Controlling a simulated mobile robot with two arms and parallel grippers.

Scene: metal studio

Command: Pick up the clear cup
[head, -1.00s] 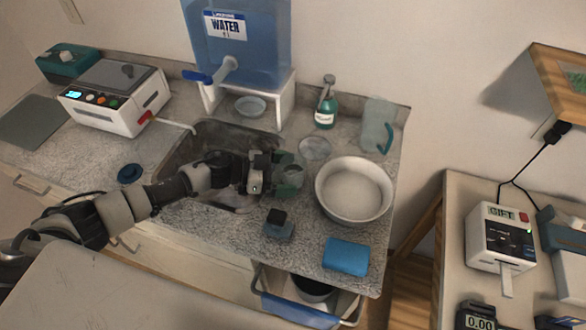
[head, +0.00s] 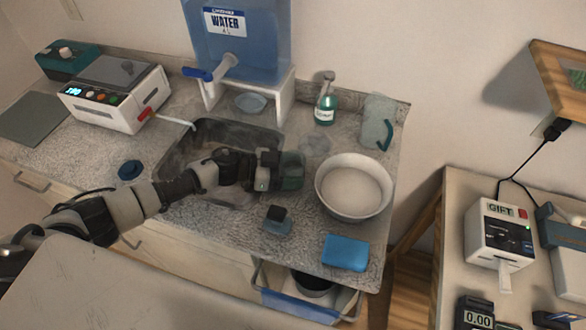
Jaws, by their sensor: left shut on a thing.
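My left gripper (head: 287,170) reaches in from the left over the right edge of the sink. It is shut on the clear cup (head: 292,171), which is mostly hidden by the dark fingers. I cannot tell whether the cup touches the counter or is just above it. My right gripper is not in view.
A white basin (head: 353,187) stands close right of the gripper. A faint clear round item (head: 315,144) lies behind it. A teal bottle (head: 325,108), a clear pitcher (head: 378,122) and a water dispenser (head: 238,45) stand at the back. A small dark-topped container (head: 277,220) and blue sponge (head: 345,253) are in front.

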